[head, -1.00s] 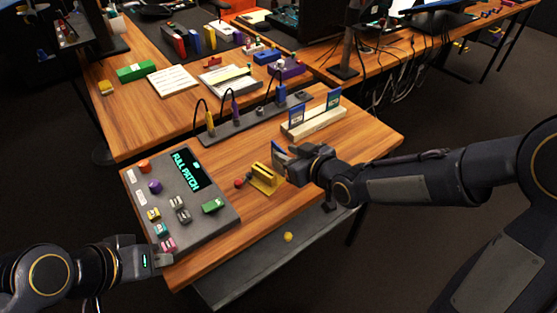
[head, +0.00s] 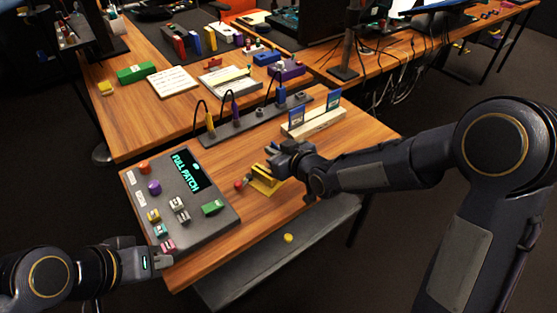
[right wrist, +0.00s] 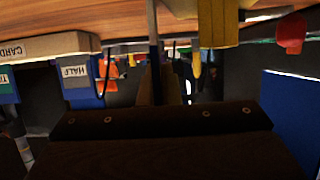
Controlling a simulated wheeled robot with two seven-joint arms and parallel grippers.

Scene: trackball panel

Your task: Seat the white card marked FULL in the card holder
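The yellow card holder (head: 264,186) stands near the front edge of the desk. My right gripper (head: 272,152) is just above and behind it, seemingly shut on a thin card, mostly hidden by the fingers. In the right wrist view the card (right wrist: 153,30) is a thin dark strip, edge-on, beside the yellow holder (right wrist: 217,25). Its FULL marking cannot be read, and I cannot tell whether it is in the slot. My left gripper (head: 164,261) is at the front left corner of the grey panel, away from the holder; its opening is unclear.
A beige rack (head: 318,124) holds two blue cards; the right wrist view shows one labelled HALF (right wrist: 75,72). A red knob (head: 238,185) is left of the holder. The grey panel (head: 215,225) has a FULL PATCH display (head: 186,170). A dark socket strip (head: 245,125) lies behind.

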